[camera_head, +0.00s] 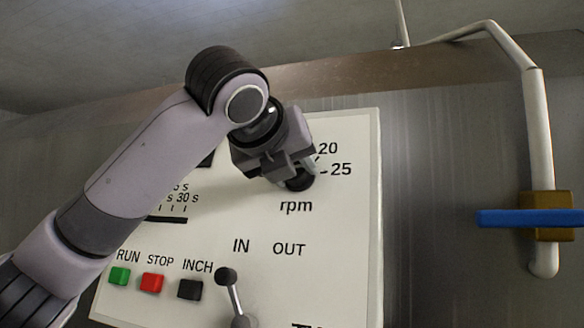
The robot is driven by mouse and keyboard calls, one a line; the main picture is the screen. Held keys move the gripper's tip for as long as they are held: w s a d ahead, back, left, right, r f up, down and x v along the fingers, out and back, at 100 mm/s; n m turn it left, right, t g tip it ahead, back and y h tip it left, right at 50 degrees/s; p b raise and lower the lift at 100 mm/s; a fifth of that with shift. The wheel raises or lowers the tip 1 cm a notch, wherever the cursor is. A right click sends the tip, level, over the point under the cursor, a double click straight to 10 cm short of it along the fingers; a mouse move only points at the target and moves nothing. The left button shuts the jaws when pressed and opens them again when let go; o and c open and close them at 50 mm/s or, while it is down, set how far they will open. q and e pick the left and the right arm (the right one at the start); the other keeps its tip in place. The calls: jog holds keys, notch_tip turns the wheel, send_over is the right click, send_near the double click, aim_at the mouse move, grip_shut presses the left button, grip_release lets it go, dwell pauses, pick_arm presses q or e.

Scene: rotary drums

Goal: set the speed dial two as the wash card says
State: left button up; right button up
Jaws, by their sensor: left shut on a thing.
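A dark round dial (299,181) sits on the white control panel (340,240), above the word "rpm". The marks "20" and "25" show to its right; the rest of its scale is hidden behind my left gripper. My left gripper (292,170) is shut on this dial, and its fingers cover most of it. The dial's pointer cannot be made out, so its setting cannot be told. No wash card can be made out in this view. My right gripper is not in view.
Green (119,276), red (152,282) and black (190,289) buttons line the lower left of the panel. A lever (233,295) with a dark knob stands under "IN". A white pipe (540,130) with a blue valve handle (530,218) is at the right.

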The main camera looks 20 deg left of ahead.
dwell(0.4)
pick_arm(q)
jog(key=o, duration=1.1)
jog(key=shift+c, duration=0.2)
jog(key=b+v, duration=0.1)
jog(key=v, duration=0.6)
jog(key=shift+s, duration=0.1)
